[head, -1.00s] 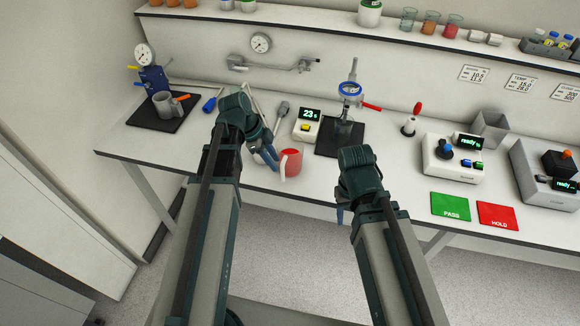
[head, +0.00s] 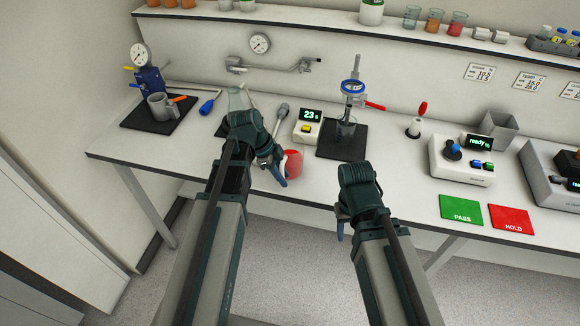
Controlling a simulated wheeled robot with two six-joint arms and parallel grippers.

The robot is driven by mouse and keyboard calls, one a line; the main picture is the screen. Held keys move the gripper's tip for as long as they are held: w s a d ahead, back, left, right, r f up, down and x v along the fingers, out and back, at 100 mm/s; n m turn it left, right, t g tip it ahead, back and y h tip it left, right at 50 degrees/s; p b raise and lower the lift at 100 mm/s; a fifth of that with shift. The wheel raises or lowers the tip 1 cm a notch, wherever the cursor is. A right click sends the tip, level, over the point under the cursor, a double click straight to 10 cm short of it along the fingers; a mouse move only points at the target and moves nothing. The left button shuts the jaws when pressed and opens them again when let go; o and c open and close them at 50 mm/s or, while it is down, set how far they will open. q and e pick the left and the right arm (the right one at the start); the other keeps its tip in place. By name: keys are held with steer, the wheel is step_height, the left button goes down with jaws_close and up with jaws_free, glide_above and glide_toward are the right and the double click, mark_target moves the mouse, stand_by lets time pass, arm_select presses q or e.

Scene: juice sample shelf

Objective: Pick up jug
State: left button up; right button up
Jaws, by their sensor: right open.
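A red jug-like cup (head: 294,164) stands on the bench near its front edge. My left gripper (head: 276,170) is at its left side, with blue fingers overlapping the cup's handle side. I cannot tell whether the fingers touch it or how far apart they are. My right gripper (head: 342,226) is open and empty, pointing down in front of the bench edge, partly hidden by its own wrist. A pale, see-through vessel (head: 238,100) shows behind my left wrist, mostly hidden. A grey mug (head: 159,107) stands on a dark mat at the left.
A timer reading 23 (head: 307,126) stands behind the red cup. Green PASS (head: 461,211) and red HOLD (head: 511,220) pads lie at the right. Bench between cup and pads is clear.

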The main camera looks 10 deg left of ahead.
arm_select(q)
jaws_close()
stand_by(1.4)
